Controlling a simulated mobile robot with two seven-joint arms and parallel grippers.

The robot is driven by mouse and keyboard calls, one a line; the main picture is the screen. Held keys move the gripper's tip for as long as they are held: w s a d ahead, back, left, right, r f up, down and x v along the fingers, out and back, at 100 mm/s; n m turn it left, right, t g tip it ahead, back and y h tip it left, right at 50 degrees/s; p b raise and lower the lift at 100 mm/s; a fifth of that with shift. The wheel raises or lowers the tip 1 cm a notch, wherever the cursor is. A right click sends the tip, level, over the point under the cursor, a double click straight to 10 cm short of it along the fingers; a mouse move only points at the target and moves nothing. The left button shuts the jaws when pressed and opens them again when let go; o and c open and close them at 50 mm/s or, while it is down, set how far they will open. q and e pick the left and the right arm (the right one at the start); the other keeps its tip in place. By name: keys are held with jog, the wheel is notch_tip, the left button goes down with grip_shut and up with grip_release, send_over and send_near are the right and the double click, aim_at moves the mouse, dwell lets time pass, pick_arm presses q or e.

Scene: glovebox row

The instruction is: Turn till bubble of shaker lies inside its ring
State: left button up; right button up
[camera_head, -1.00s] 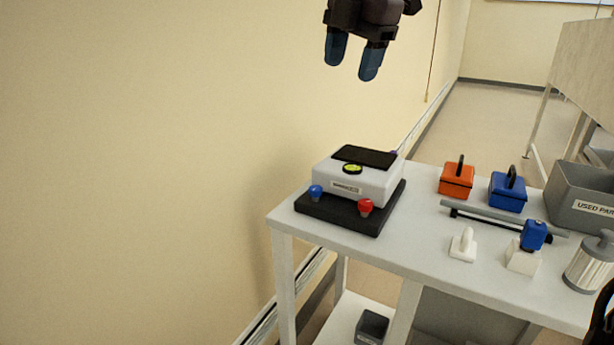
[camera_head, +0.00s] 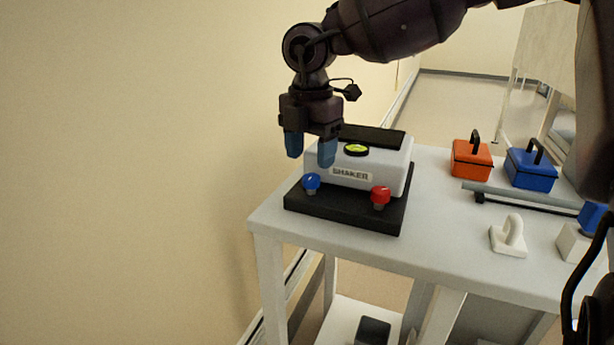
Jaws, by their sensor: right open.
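The white shaker (camera_head: 386,173), with a black top, stands on a black base (camera_head: 345,211) at the left end of the table. Its round yellow-green bubble level (camera_head: 356,149) sits in a black rim on top; the bubble is too small to place against its ring. A blue knob (camera_head: 311,182) is at the base's front left and a red knob (camera_head: 380,196) at its front right. My right gripper (camera_head: 310,150) is open and empty, pointing down above the blue knob, apart from it. One finger overlaps the shaker's left end in the picture. My left gripper is not in view.
An orange box (camera_head: 472,160) and a blue box (camera_head: 531,168) stand to the right behind a grey bar (camera_head: 530,197). A white handled block (camera_head: 509,238) is near the front. The wall is close on the left. My arm hides the table's right end.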

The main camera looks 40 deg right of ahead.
aim_at(310, 177)
notch_tip(310, 177, down, 4)
jog(key=shift+r, duration=0.1)
jog(key=shift+f+b, duration=0.3)
jog(key=shift+f, duration=0.05)
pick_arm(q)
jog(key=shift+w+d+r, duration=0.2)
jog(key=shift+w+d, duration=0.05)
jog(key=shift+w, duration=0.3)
pick_arm(e)
jog(key=c, duration=0.9)
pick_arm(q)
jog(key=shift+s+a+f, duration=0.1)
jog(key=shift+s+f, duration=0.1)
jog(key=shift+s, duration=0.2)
pick_arm(e)
jog(key=shift+c, duration=0.2)
jog(key=shift+n, duration=0.4)
